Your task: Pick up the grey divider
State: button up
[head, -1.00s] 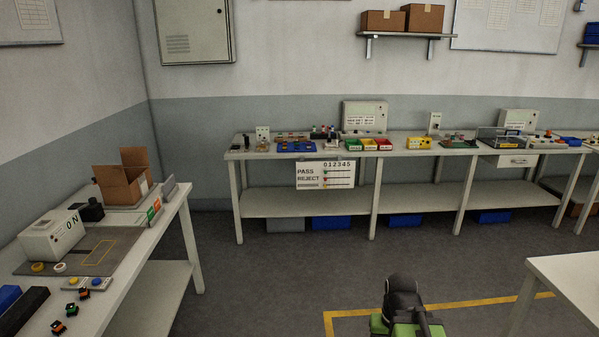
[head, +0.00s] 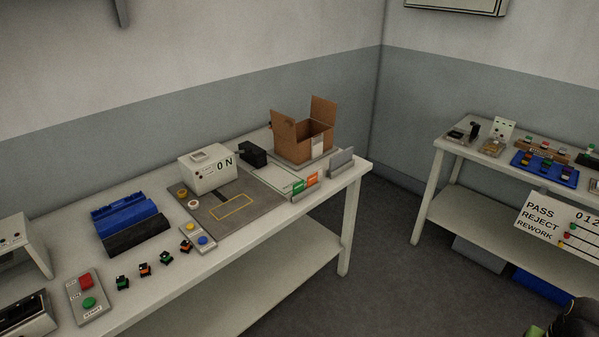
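What looks like the grey divider (head: 342,160) is a plain grey plate standing upright near the right end of the left bench. It is beside a small orange card (head: 312,180) and a green card (head: 298,187), close to the bench's front edge. Its lower edge and support are too small to make out clearly. My gripper's fingers do not show; only a dark and green part of my own body is at the lower right corner, well apart from the divider.
The bench (head: 213,262) also holds an open cardboard box (head: 290,146), a white ON machine (head: 207,170), blue and black bins (head: 126,218) and several small connectors. A second bench (head: 447,192) stands at right. The floor (head: 385,270) between them is clear.

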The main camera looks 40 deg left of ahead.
aim_at(343, 157)
jog(key=u, duration=0.95)
jog(key=i, duration=1.2)
jog(key=u, duration=0.9)
jog(key=k, duration=0.8)
jog(key=u, duration=0.1)
jog(key=i, duration=0.85)
jog(key=z, duration=0.05)
